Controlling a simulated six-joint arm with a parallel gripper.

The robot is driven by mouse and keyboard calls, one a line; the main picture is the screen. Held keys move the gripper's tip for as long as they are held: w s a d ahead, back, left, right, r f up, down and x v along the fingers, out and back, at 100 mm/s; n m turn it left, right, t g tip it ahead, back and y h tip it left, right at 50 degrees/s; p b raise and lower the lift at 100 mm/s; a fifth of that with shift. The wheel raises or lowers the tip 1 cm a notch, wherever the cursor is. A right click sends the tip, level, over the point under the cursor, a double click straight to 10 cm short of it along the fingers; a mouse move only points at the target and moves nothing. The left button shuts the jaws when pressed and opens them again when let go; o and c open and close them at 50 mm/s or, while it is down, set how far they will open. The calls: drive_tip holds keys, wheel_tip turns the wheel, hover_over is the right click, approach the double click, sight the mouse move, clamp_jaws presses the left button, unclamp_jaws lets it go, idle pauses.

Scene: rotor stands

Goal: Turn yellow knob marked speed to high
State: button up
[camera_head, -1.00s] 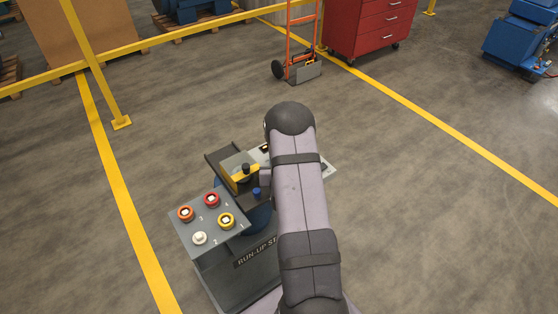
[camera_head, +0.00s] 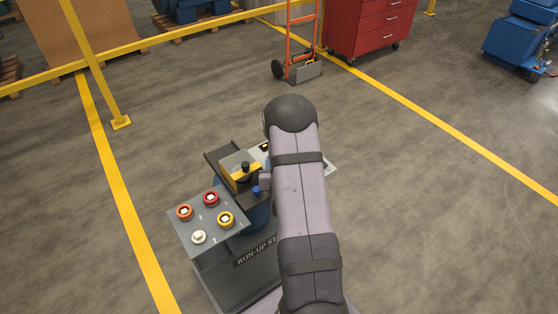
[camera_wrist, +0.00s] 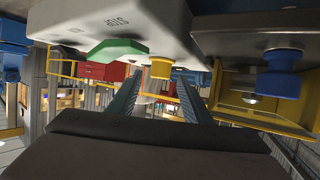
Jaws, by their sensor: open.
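In the wrist view, a small yellow knob (camera_wrist: 160,68) sits on the edge of a pale panel (camera_wrist: 150,22) lettered STOP, which appears upside down. A speed mark is not readable. My gripper (camera_wrist: 159,84) is open, and its two fingers point toward this knob, which shows between their tips. I cannot tell whether they touch it. A green knob or lever (camera_wrist: 118,49) is left of the yellow knob. In the head view, my arm hides my gripper and most of the pale panel (camera_head: 329,166).
A blue knob (camera_wrist: 279,76) is to the right in the wrist view. In the head view, a grey panel (camera_head: 208,240) on the run-up stand bears orange, red, yellow and white buttons. A black-and-yellow fixture (camera_head: 241,173) is close left of my arm. Floor is open around the stand.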

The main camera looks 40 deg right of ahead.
drive_tip(key=shift+b+v, duration=0.45)
drive_tip(key=shift+v, duration=1.5)
drive_tip(key=shift+d, duration=0.1)
drive_tip(key=shift+w+d+r+n+t+y, duration=0.1)
drive_tip(key=shift+w+d+n+t+y, duration=0.2)
drive_tip(key=shift+d+n+y, duration=0.15)
drive_tip(key=shift+w+d+n+t+y+p, duration=0.15)
drive_tip(key=shift+d+n+t+y+p, duration=0.2)
drive_tip(key=shift+n+y+p, duration=0.3)
drive_tip(key=shift+d+n+y, duration=0.25)
drive_tip(key=shift+n+y, duration=0.05)
drive_tip(key=shift+y, duration=0.2)
drive_tip(key=shift+s+d+n+t+y, duration=0.35)
drive_tip(key=shift+s+n+y, duration=0.2)
drive_tip(key=shift+n+y, duration=0.15)
drive_tip(key=shift+s+n+y, duration=0.45)
drive_tip(key=shift+n+y, duration=0.05)
drive_tip(key=shift+y, duration=0.1)
drive_tip(key=shift+w, duration=0.1)
drive_tip(key=shift+p+x, duration=1.4)
drive_tip(key=shift+x, duration=2.3)
